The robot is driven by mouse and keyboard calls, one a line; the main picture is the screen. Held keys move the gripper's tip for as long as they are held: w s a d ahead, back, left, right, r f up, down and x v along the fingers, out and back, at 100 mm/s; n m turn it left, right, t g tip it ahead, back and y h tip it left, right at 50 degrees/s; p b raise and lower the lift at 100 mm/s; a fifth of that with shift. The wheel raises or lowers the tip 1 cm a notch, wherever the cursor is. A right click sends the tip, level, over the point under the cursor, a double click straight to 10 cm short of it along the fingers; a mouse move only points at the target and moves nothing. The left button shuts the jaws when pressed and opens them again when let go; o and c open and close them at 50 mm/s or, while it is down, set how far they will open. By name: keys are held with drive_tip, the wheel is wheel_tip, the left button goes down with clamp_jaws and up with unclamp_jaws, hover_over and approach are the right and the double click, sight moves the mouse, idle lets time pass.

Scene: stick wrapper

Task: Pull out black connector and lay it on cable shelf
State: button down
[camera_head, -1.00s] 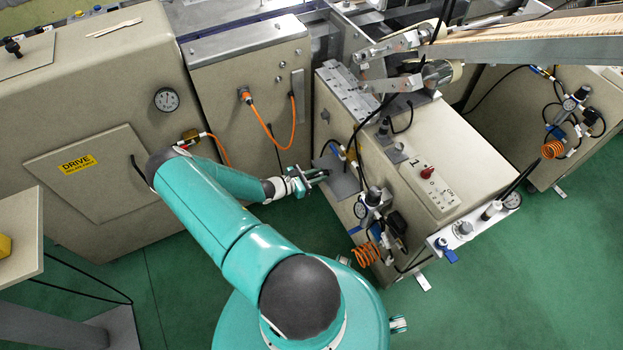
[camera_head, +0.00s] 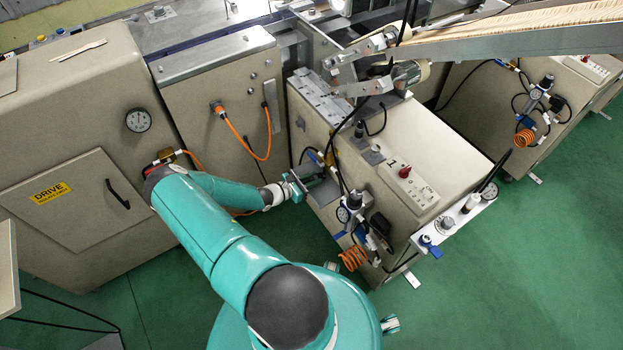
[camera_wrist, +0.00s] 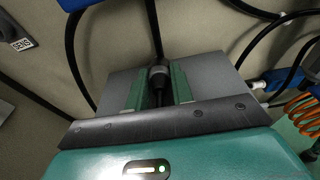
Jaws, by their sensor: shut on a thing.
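My gripper (camera_head: 303,186) is at the side of the beige cabinet in the middle. In the wrist view its green fingers (camera_wrist: 160,92) are shut on the black connector (camera_wrist: 158,73), one finger on each side. A black cable (camera_wrist: 152,28) runs from the connector toward the top of the picture. The grey cable shelf (camera_wrist: 210,77) shows behind and on both sides of the fingers. In the head view the shelf (camera_head: 325,193) is just right of my gripper. The connector cannot be made out there. I cannot tell whether it touches the shelf.
The cabinet's side carries a regulator (camera_head: 353,203), black hoses and an orange coiled hose (camera_head: 352,258) right of the shelf. A blue fitting (camera_wrist: 257,85) shows close to the shelf in the wrist view. An orange cable (camera_head: 240,135) hangs on the left cabinet. Green floor lies open at right.

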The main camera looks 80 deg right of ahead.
drive_tip(key=c, duration=1.1)
unclamp_jaws()
drive_tip(key=shift+c, duration=0.2)
drive_tip(key=v, duration=1.3)
drive_tip(key=shift+w+a+r, duration=0.2)
drive_tip(key=shift+w+a, duration=0.05)
